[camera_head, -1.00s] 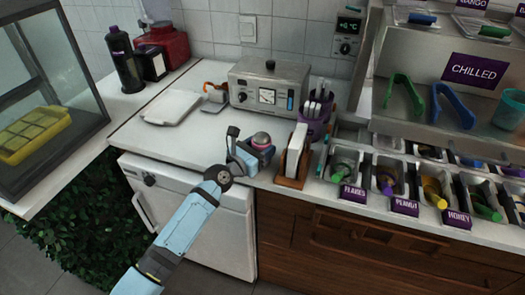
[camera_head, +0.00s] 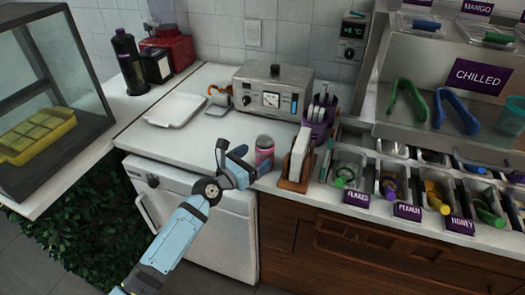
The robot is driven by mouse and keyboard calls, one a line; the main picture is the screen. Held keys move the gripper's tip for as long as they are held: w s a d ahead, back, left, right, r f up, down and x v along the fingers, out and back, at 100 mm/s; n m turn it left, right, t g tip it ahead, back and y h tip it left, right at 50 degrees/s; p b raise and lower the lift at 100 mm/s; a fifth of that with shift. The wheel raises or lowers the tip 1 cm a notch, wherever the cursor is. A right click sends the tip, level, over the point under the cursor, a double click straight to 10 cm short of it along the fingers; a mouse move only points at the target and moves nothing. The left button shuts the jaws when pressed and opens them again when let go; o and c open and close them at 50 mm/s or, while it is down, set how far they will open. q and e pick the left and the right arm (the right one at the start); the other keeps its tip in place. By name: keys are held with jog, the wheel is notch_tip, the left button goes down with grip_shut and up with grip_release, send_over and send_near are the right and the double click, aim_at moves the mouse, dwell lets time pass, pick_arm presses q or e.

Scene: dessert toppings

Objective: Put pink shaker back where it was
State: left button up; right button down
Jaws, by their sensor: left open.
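The pink shaker (camera_head: 265,152) stands upright on the white counter (camera_head: 195,140), close to the front edge and left of the wooden holder. It has a pink body and a grey top. My left gripper (camera_head: 238,164) is open just to the left of the shaker, with a gap showing between its upper finger and the shaker. Whether the lower finger touches the shaker is hard to tell. My right gripper is not in view.
A wooden holder with white sheets (camera_head: 298,158) stands close on the right. A metal appliance (camera_head: 272,90) is behind, and a white tray (camera_head: 174,111) lies at the left. Topping bins (camera_head: 390,180) line the right side.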

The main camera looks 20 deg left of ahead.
pick_arm(q)
jog(key=v, duration=0.7)
jog(key=s+d+f+m+g+y, duration=0.25)
jog(key=s+f+m, duration=0.8)
jog(key=m, duration=0.65)
jog(key=s+d+f+m+g+y, duration=0.3)
jog(key=s+f+m, duration=0.4)
jog(key=s+m, duration=0.75)
notch_tip(320, 180, up, 14)
jog(key=w+a+m+h+p, duration=0.1)
jog(key=m+p, duration=0.1)
jog(key=p, duration=1.4)
jog(key=shift+r, duration=0.2)
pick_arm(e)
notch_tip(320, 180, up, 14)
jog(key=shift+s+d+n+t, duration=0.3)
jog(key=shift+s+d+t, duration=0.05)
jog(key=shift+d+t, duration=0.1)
pick_arm(q)
jog(key=shift+w+m, duration=0.15)
jog(key=shift+m, duration=0.1)
